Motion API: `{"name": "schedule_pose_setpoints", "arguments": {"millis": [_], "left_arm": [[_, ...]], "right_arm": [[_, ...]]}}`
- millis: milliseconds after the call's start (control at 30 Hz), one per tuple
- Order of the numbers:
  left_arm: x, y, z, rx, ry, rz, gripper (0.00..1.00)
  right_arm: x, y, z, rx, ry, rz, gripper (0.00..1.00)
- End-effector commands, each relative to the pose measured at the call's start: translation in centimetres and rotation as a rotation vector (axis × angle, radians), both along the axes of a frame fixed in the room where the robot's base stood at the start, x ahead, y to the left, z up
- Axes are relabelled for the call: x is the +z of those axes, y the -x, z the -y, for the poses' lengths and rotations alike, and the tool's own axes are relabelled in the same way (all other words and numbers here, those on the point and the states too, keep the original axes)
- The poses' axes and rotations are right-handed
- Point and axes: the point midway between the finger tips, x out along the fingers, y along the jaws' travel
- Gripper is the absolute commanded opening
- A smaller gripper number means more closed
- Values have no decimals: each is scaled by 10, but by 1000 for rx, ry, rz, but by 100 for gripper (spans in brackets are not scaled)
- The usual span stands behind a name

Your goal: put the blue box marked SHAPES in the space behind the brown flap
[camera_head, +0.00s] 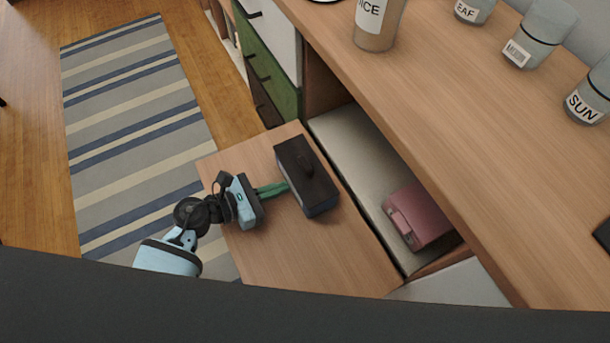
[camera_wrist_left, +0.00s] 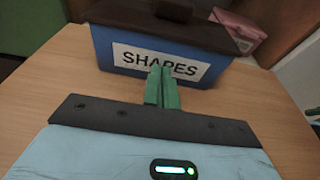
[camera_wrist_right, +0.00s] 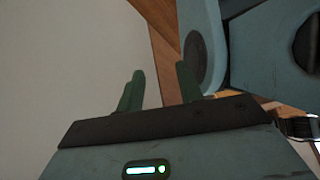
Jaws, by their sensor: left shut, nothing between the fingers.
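The blue box (camera_wrist_left: 108,52) has a dark lid with a handle, and its SHAPES label faces my left gripper. In the head view the box (camera_head: 322,207) rests upright on the lowered brown flap (camera_head: 335,255), which lies flat like a shelf. The space behind the flap (camera_head: 362,155) is open, with a pale floor, and the box is outside it. My left gripper (camera_head: 286,187) is shut and empty, with its fingertips at the label side; contact cannot be told. It also shows in the left wrist view (camera_wrist_left: 163,72). My right gripper (camera_wrist_right: 160,82) is open and empty.
A pink case (camera_head: 420,215) stands in the near part of the space; the far part of the floor is clear. The wooden top (camera_head: 450,120) overhangs the space and carries several labelled containers. Green and white drawers (camera_head: 270,65) adjoin at the far end.

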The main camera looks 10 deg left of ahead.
Motion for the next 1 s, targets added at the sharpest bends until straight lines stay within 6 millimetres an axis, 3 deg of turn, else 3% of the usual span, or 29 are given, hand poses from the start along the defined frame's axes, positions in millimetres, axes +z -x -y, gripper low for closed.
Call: {"name": "schedule_pose_setpoints", "arguments": {"millis": [1000], "left_arm": [[0,-20,29,0,1,0,0]], "right_arm": [[-5,9,-1,1,-1,-20,36]]}}
